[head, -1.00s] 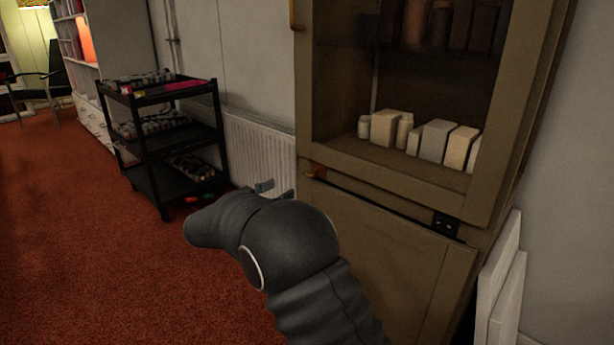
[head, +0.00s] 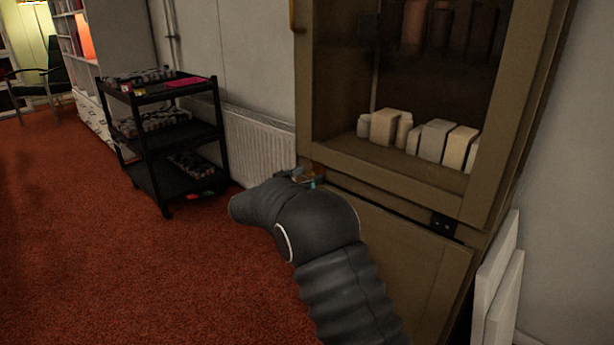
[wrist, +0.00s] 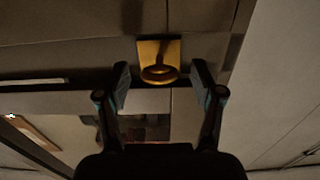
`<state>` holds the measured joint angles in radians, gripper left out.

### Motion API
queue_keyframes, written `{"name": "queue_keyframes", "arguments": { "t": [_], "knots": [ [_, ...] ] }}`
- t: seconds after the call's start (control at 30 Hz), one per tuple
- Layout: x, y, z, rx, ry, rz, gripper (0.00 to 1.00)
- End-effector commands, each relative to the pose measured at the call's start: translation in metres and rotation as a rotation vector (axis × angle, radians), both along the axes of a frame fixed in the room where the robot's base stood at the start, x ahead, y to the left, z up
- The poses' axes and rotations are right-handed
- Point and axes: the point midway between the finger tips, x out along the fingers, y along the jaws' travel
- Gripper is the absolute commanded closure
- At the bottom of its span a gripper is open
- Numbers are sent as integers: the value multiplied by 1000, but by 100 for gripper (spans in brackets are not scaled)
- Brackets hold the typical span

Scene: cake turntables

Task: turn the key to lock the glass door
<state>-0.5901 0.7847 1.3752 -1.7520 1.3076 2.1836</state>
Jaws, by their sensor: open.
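The glass door (head: 345,150) is the upper front of a brown cabinet and looks closed, with boxes and jars behind its pane. In the wrist view a brass key (wrist: 158,76) with a rounded bow sits on a square brass plate on the cabinet front. My gripper (wrist: 161,82) is open, its two fingers apart on the left and right of the key, with gaps on both sides. In the head view my gripper (head: 301,178) is at the door's lower left corner, and my arm partly hides the lower cabinet. The key is barely distinguishable there.
A black three-shelf cart (head: 178,140) stands left of a white radiator (head: 260,148). The lower cabinet door (head: 420,260) is below the glass door. White panels (head: 497,285) lean at the right. Open red carpet (head: 90,250) lies to the left.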

Motion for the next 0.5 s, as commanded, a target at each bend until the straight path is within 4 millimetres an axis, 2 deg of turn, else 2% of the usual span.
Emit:
{"name": "queue_keyframes", "arguments": {
  "t": [0.07,0.3,0.5],
  "knots": [
    [0,0,0,0,0,0,33],
    [0,0,0,0,0,0,93],
    [0,0,0,-4,3,1,93]
  ]
}}
